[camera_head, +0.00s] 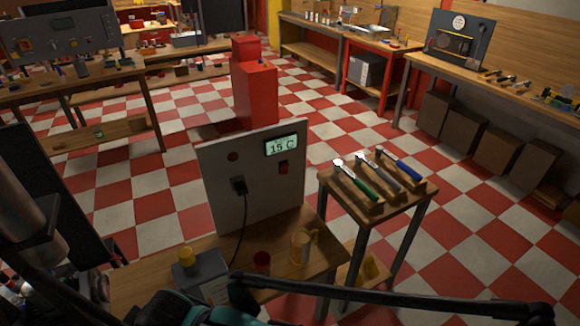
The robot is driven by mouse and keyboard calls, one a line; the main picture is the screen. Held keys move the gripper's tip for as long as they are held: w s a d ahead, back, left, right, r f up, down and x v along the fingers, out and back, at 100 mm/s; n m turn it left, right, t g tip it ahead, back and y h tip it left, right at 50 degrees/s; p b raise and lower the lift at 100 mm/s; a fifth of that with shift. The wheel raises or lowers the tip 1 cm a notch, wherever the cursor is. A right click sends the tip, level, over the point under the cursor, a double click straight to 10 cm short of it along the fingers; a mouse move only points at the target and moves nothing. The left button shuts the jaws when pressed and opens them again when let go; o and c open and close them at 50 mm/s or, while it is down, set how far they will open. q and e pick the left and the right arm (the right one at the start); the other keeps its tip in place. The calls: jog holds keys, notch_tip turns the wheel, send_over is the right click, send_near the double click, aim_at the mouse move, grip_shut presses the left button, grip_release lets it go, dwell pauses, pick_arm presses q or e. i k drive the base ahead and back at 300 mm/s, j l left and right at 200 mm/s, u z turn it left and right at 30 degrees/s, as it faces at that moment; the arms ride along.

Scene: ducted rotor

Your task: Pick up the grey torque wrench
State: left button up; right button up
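Three torque wrenches lie side by side in a wooden holder on a small wooden stand (408,205) right of centre. The grey torque wrench (383,174) is the middle one, with its silver head toward the back left. The green-handled wrench (356,184) lies to its left and the blue-handled wrench (402,164) to its right. No gripper touches the wrenches. Dark parts at the left edge and along the bottom look like my arms, but neither gripper's fingers can be made out.
Left of the stand, a workbench (146,284) carries an upright panel (222,190) reading 15 C, a grey box (203,273), a red cup (262,262) and a yellowish mug (300,247). A red cabinet (256,95) stands behind. Checkered floor is open right of the stand.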

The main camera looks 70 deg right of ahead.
aim_at(360, 158)
jog(key=z, duration=3.1)
jog(key=u, duration=0.9)
jog(key=i+l+u, duration=0.1)
jog(key=l+u, duration=1.05)
jog(key=l, duration=0.15)
jog(key=l+u, duration=0.4)
